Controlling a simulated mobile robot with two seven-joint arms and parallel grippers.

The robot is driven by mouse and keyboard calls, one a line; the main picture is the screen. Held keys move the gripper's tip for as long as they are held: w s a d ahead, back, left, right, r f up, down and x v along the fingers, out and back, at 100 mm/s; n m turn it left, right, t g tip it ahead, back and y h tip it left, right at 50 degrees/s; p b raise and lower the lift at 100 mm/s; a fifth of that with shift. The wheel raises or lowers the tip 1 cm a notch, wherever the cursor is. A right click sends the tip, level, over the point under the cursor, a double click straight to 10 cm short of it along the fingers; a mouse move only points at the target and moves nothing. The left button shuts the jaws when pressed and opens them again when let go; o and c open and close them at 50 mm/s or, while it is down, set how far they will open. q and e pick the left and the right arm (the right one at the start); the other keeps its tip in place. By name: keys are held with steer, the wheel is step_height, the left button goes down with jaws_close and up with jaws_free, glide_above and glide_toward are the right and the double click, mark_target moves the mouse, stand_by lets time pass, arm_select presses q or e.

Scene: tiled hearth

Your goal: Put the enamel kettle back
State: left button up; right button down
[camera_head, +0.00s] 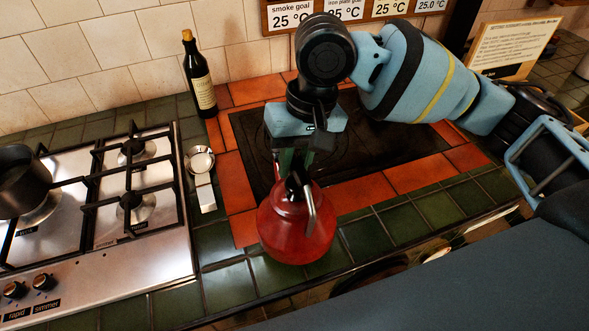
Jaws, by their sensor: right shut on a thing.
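The red enamel kettle (292,236) is low in the middle of the view, upright, in front of a dark plate. My right gripper (294,172) points down above the kettle and is shut on its top, around the handle. The gripper hides part of the kettle's top. A curved metal part shows on the kettle's right side. I cannot tell whether the kettle's base touches the green tiles. My left gripper is out of view.
The dark plate (400,150) has a border of orange tiles (362,195). A steel gas hob (160,245) with a dark pan (18,180) is on the left. A wine bottle (200,82) and a spoon rest (203,170) stand between. Temperature signs (291,18) hang behind.

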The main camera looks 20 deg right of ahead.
steer(key=shift+f, duration=1.25)
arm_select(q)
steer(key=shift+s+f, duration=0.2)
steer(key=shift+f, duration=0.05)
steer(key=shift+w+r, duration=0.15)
arm_select(e)
steer(key=shift+a, duration=0.1)
steer(key=c, duration=1.3)
jaws_free()
steer(key=shift+f, duration=0.15)
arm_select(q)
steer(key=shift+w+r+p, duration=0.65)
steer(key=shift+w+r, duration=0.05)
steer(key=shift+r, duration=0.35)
arm_select(e)
steer(key=shift+w+d+r, duration=0.1)
steer(key=shift+d+r, duration=0.3)
steer(key=shift+r, duration=1.6)
steer(key=shift+s+d+r, duration=0.1)
steer(key=shift+d+r, duration=0.3)
steer(key=shift+r, duration=1.6)
steer(key=shift+w+d+r, duration=0.1)
steer(key=shift+d+r, duration=0.3)
steer(key=shift+r, duration=1.6)
